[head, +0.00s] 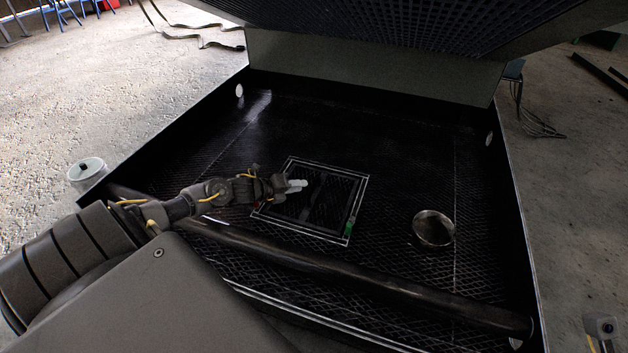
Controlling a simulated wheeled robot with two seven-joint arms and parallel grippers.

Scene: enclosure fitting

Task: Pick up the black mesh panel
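A small square black mesh panel (324,205) lies flat in the middle of the large black enclosure floor, inside a pale outlined square frame (351,220). A small green spot shows at the frame's right side. My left gripper (297,185) reaches in from the left, and its pale fingertips are over the panel's upper left part. The fingertips look close together, but I cannot tell whether they are open or shut, or whether they touch the panel. The gripper hides the panel's left edge. A part of my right arm shows at the bottom right corner; its gripper is not visible.
A dark round bar (340,268) crosses the enclosure's near side, below my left forearm. A round metal ring or dish (433,228) sits right of the panel. Raised walls (517,215) border the enclosure. A large dark mesh cover (400,25) overhangs the back. The floor behind the panel is clear.

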